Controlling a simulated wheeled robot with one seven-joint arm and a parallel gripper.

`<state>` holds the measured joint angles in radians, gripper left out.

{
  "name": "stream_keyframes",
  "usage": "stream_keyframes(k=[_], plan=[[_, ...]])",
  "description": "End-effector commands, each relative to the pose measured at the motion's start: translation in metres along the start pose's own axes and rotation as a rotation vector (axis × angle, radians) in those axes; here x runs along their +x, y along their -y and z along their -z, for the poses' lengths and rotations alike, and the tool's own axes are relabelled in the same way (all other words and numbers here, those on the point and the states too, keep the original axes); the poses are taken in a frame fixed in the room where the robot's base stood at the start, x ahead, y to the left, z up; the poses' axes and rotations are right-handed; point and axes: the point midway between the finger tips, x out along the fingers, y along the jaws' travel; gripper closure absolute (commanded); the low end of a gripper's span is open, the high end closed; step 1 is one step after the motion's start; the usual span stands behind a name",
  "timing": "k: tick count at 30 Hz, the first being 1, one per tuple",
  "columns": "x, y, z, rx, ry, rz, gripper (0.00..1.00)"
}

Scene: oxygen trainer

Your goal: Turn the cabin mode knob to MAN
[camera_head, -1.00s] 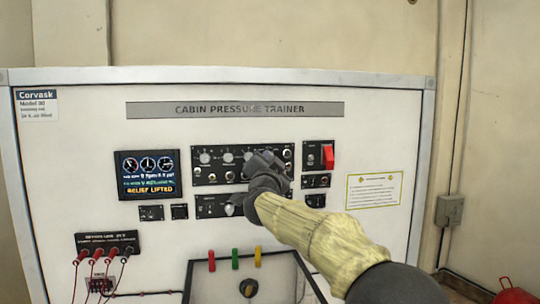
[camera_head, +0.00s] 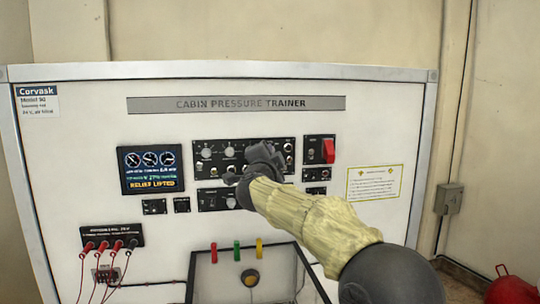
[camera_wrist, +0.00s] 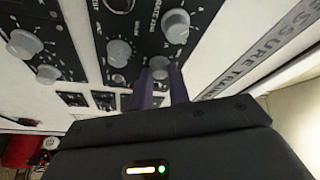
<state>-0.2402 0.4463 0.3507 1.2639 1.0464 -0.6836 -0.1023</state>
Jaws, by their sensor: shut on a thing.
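My gripper (camera_head: 240,176) is at the upper black control panel (camera_head: 199,142), and its dark body covers part of the panel's right half. In the wrist view its two fingers (camera_wrist: 160,84) are shut around a small grey round knob (camera_wrist: 158,65). The knob's label is hidden or too small to read, so I cannot tell its setting or whether it is the cabin mode knob. Other grey knobs show beside it in the wrist view, one close by (camera_wrist: 175,25) and one on the neighbouring panel (camera_wrist: 25,43).
A screen (camera_head: 151,170) reading RELIEF LIFTED is left of the panel. A red switch guard (camera_head: 328,150) is right of my gripper. Red leads (camera_head: 95,252) hang at lower left. A frame with coloured levers (camera_head: 237,250) stands below.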

Motion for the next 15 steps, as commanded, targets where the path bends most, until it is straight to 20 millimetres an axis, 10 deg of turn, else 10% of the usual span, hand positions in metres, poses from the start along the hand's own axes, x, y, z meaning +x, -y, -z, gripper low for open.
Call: stream_keyframes(k=[5, 15], plan=[[0.0003, -0.0003, 0.0013, 0.0, -0.003, 0.0, 0.6], [-0.0012, -0.0012, 0.0009, -0.001, -0.002, -0.001, 0.6]])
